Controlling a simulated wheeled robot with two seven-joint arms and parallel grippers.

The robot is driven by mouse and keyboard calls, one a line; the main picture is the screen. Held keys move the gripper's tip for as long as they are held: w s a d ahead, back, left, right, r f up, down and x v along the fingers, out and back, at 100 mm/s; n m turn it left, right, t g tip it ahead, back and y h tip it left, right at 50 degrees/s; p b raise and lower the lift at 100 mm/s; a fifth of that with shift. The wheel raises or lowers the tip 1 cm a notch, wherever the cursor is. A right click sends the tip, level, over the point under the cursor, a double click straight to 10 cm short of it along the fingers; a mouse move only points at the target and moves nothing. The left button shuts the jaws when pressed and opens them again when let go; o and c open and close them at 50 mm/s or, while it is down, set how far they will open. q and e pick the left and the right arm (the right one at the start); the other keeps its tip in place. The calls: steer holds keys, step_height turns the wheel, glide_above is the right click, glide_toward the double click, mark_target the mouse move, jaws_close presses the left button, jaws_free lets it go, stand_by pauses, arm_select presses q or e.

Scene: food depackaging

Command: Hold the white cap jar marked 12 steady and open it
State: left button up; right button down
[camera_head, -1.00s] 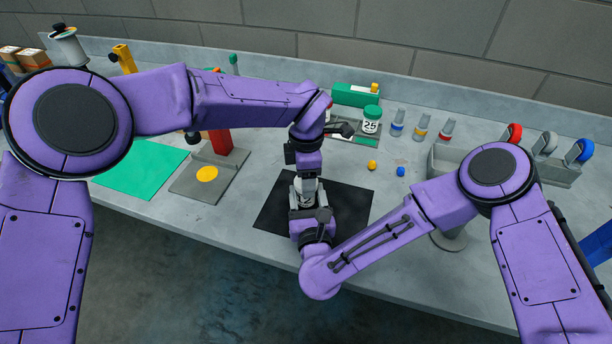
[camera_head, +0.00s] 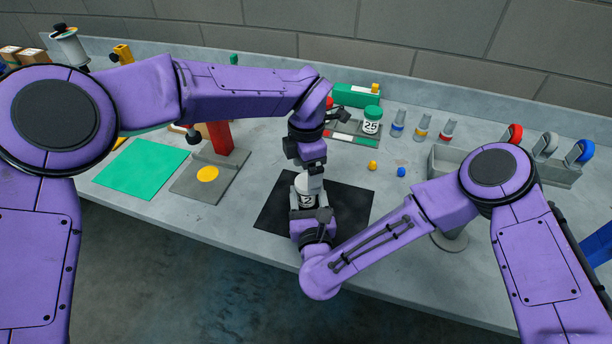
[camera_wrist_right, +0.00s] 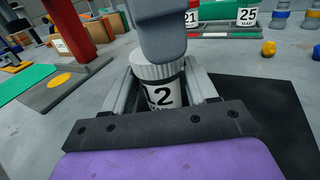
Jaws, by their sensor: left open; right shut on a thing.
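The white cap jar (camera_head: 304,199) stands upright on the black mat (camera_head: 345,207); its label, partly hidden, shows a 2 in the right wrist view (camera_wrist_right: 163,97). Its white ribbed cap (camera_wrist_right: 157,71) is on top of it. My right gripper (camera_head: 309,211) is shut around the jar body from the near side, with one finger on each side. My left gripper (camera_head: 312,182) is open and points down just above the cap. In the right wrist view a grey part of it hides the cap's upper middle, and I cannot tell whether it touches the cap.
A green-capped jar marked 25 (camera_head: 371,121) stands on a rack behind the mat. A grey stand with a red post (camera_head: 219,141) and a green mat (camera_head: 141,168) are at left.

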arm_select(q)
step_height(320, 180, up, 2)
arm_select(e)
steer(key=shift+c, duration=2.4)
jaws_free()
steer(key=shift+o, duration=1.2)
arm_select(q)
steer(key=shift+f, duration=0.1)
